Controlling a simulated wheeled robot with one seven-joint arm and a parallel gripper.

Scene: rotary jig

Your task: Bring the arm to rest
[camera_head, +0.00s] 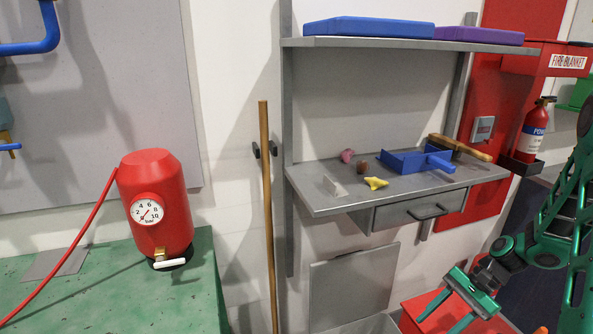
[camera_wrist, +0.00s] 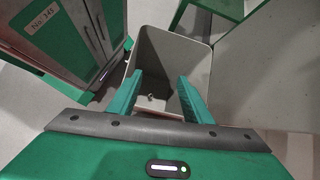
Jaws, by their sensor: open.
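My gripper (camera_head: 440,324) is at the lower right in the head view, at the end of my green arm, pointing down. In the wrist view its two green fingers (camera_wrist: 160,78) are spread apart with nothing between them. Below them a grey open bin (camera_wrist: 192,55) shows, with a small light object (camera_wrist: 150,98) at its bottom, too small to identify. The gripper appears to be above the bin and holds nothing.
A grey wall bench (camera_head: 325,207) carries a blue dustpan (camera_head: 405,160), a brush and small pieces. A red tank (camera_head: 155,205) stands on a green table at left.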

